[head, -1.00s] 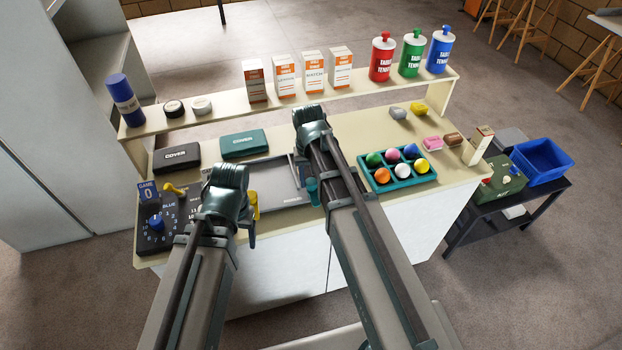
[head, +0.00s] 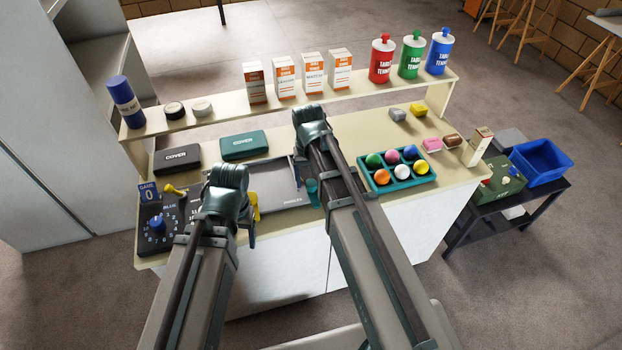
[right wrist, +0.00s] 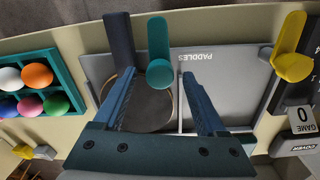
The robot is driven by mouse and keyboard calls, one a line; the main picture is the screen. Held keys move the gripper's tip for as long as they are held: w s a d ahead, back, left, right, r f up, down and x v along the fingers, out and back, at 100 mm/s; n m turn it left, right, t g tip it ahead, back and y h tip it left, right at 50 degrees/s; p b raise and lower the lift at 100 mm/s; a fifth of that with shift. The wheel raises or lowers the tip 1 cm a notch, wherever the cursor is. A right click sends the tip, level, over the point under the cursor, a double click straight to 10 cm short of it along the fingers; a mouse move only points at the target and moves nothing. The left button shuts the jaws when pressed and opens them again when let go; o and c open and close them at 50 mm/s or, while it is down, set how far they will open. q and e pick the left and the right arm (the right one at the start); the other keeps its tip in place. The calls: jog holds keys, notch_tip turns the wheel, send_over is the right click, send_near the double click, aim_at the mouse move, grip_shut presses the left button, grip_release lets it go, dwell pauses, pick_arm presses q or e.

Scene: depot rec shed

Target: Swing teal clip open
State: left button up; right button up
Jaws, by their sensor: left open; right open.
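The teal clip (head: 312,191) is at the front edge of a grey case marked PADDLES (head: 282,201). In the right wrist view the teal clip (right wrist: 158,48) is an upright tab with a rounded end. My right gripper (right wrist: 160,80) is open, with the clip's rounded end between its fingertips in the picture; I cannot tell whether they touch. In the head view my right arm hides most of its fingers. A yellow clip (right wrist: 290,52) sits further along the same edge; it also shows in the head view (head: 254,205). My left gripper (head: 240,222) is open beside it.
A teal ball tray (head: 400,183) is right of my right arm. A dial board (head: 158,232) lies at the left. The shelf at the back holds cartons and bottles.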

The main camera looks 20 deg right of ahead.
aim_at(309, 183)
notch_tip(309, 183, up, 13)
jog(key=p, duration=1.2)
jog(key=shift+a+p, duration=0.2)
jog(key=shift+p, duration=0.15)
jog(key=s+a+f+n+b, duration=0.2)
jog(key=s+a, duration=0.3)
jog(key=s, duration=0.2)
jog(key=s+a+f+n+b, duration=0.2)
jog(key=s+a+n, duration=0.1)
jog(key=s, duration=0.4)
jog(key=shift+a+f+n+h+b, duration=0.15)
jog(key=shift+a+n+h+b, duration=0.2)
jog(key=shift+a, duration=0.55)
